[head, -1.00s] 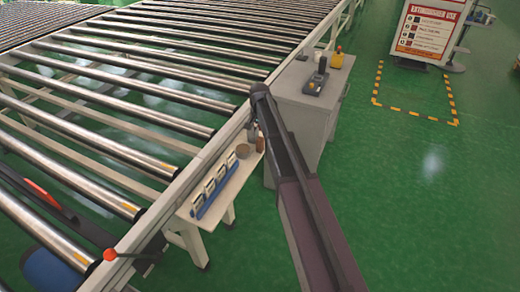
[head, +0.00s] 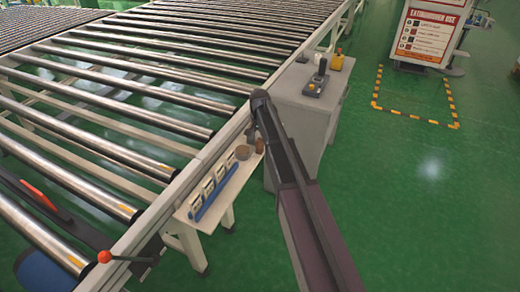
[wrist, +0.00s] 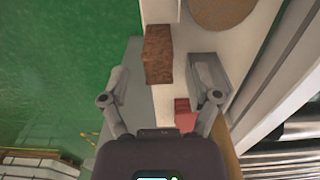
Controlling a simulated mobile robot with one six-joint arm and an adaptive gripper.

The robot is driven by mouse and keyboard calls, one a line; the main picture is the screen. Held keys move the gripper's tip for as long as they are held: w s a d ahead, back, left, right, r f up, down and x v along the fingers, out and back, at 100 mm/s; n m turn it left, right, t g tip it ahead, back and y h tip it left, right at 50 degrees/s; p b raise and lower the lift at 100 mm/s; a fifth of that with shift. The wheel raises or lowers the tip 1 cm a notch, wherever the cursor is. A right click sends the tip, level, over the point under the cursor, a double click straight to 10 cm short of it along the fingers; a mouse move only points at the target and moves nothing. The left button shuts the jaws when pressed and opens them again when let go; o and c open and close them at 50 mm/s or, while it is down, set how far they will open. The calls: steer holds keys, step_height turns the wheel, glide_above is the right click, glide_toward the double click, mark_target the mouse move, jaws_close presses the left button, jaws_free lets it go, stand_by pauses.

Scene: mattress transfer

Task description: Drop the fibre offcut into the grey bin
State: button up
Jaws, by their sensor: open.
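The brown fibre offcut (wrist: 158,55) is a rough block lying at the left edge of a pale narrow table (wrist: 160,10) in the wrist view. It also shows in the head view (head: 260,146), close beside my arm. My gripper (wrist: 160,78) is open and empty, its fingers spread to either side in the picture, with the offcut ahead between and beyond them. In the head view my arm hides the gripper. A grey box-like shape (wrist: 212,68) lies by the right finger; I cannot tell whether it is the grey bin. No other clear bin shows.
A round brown disc (wrist: 222,10) and a small red block (wrist: 184,114) are near the offcut. A blue rack with white pieces (head: 212,193) stands on the table. The roller conveyor (head: 110,120) runs along the left; a grey cabinet (head: 300,118) stands behind.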

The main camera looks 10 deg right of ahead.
mark_target(260, 140)
steer(key=shift+s+f+b, duration=0.1)
steer(key=shift+f+b, duration=1.4)
steer(key=shift+f, duration=0.25)
steer(key=shift+c, duration=0.2)
steer(key=c, duration=1)
steer(key=shift+o, duration=0.2)
steer(key=shift+r, duration=0.15)
step_height(260, 140, up, 3)
steer(key=p, duration=0.3)
steer(key=shift+r, duration=0.1)
steer(key=s+r+p, duration=0.1)
steer(key=s+p, duration=0.1)
steer(key=s, duration=1.4)
steer(key=shift+a+r, duration=0.3)
steer(key=shift+a, duration=0.15)
